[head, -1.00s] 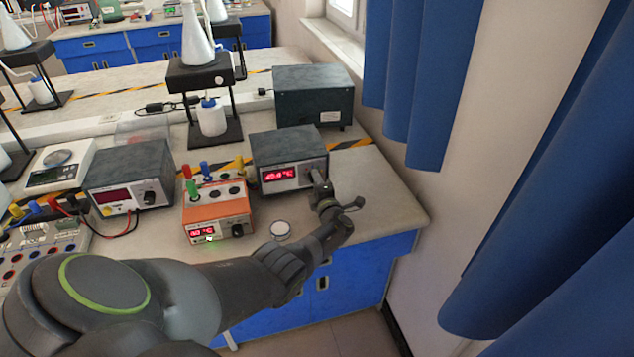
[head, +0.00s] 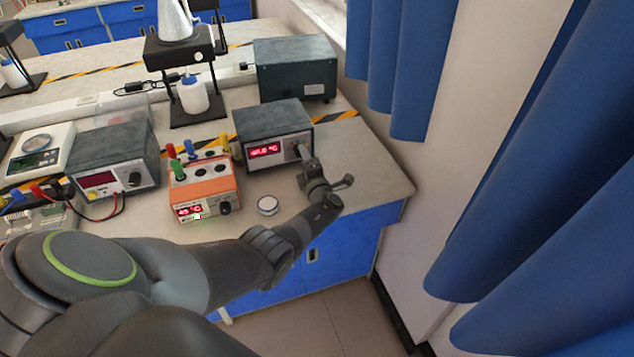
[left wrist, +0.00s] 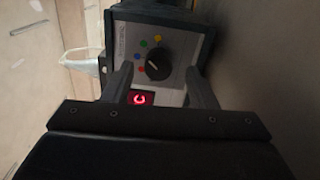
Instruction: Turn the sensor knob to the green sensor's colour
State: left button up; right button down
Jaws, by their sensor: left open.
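The dark grey box (head: 272,122) has a red lit display (head: 265,150) and a black knob at the right of its front. In the left wrist view the knob (left wrist: 158,66) sits on a grey panel (left wrist: 178,48), with blue, yellow, green and red dots around one side. Which dot its pointer faces is too small to tell. My left gripper (left wrist: 158,70) is open, its fingers on either side of the knob in that view; contact cannot be told. In the head view my left gripper (head: 302,158) is at the box's front and partly hides the knob. My right gripper is out of view.
An orange box (head: 203,188) with coloured plugs and a lit display stands left of the grey box. A larger dark box (head: 295,68) stands behind. Blue curtains (head: 395,80) hang at the right.

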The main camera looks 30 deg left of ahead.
pick_arm(q)
jog(key=p+v, duration=0.2)
jog(key=v, duration=0.5)
jog(key=shift+r, duration=0.1)
jog(key=v, duration=0.8)
jog(key=shift+d, duration=0.3)
jog(key=shift+s, duration=0.15)
